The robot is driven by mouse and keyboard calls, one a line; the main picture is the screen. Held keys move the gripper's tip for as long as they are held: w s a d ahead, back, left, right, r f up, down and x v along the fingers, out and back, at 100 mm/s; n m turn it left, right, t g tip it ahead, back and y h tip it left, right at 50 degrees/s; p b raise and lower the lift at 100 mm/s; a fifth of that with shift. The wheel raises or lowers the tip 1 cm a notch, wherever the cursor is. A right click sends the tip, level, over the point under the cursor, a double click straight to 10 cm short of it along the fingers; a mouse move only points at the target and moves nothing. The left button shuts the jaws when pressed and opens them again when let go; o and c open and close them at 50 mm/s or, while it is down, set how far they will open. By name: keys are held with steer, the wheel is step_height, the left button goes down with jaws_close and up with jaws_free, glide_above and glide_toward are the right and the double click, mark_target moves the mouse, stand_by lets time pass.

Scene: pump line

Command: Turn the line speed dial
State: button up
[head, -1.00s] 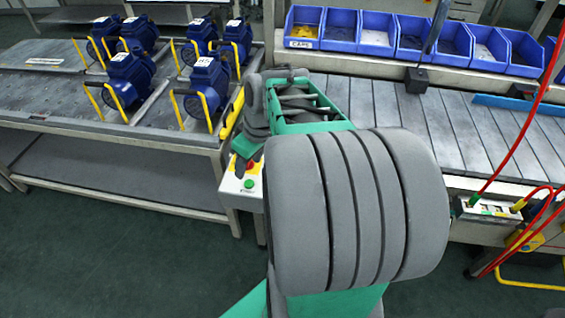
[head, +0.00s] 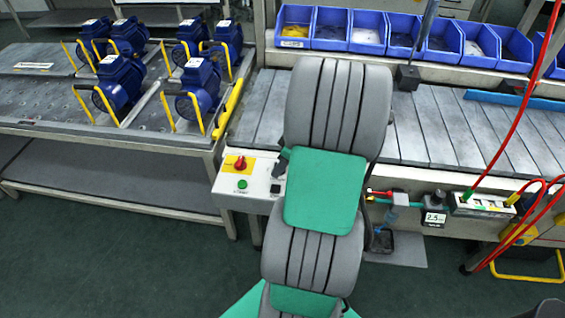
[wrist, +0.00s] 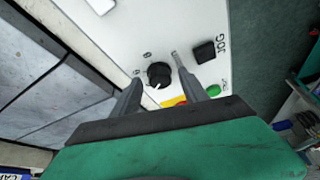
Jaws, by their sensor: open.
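The line speed dial (wrist: 160,74) is a round black knob with a white pointer mark, on a white control panel (wrist: 120,40). My gripper (wrist: 157,67) is open, with one grey finger on each side of the dial in the wrist view. I cannot tell whether the fingers touch it or how far above the panel they are. In the head view the control box (head: 228,196) stands at the front of the conveyor; my arm hides the dial and most of my gripper there.
A black square JOG button (wrist: 204,52) and a green button (wrist: 213,90) are close to the right finger. The box carries a red knob on yellow (head: 239,163). Blue pumps (head: 120,83) stand on the left bench. Blue bins (head: 331,29) line the back; red hoses (head: 515,125) hang at right.

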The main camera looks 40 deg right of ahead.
jaws_close()
stand_by(0.5)
steer(key=shift+m, duration=0.4)
steer(key=m+h, duration=0.1)
steer(key=m+b, duration=0.1)
steer(key=m, duration=0.1)
steer(key=m+h, duration=0.1)
steer(key=m, duration=0.1)
steer(key=shift+a+r+t+h, duration=0.1)
steer(key=shift+a+t+h, duration=0.2)
steer(key=m+h, duration=0.1)
steer(key=m, duration=0.2)
steer(key=m+h, duration=0.1)
steer(key=m, duration=0.2)
steer(key=shift+w+a+g+b, duration=0.1)
steer(key=shift+a+g+b, duration=0.05)
steer(key=shift+g+b, duration=0.25)
jaws_free()
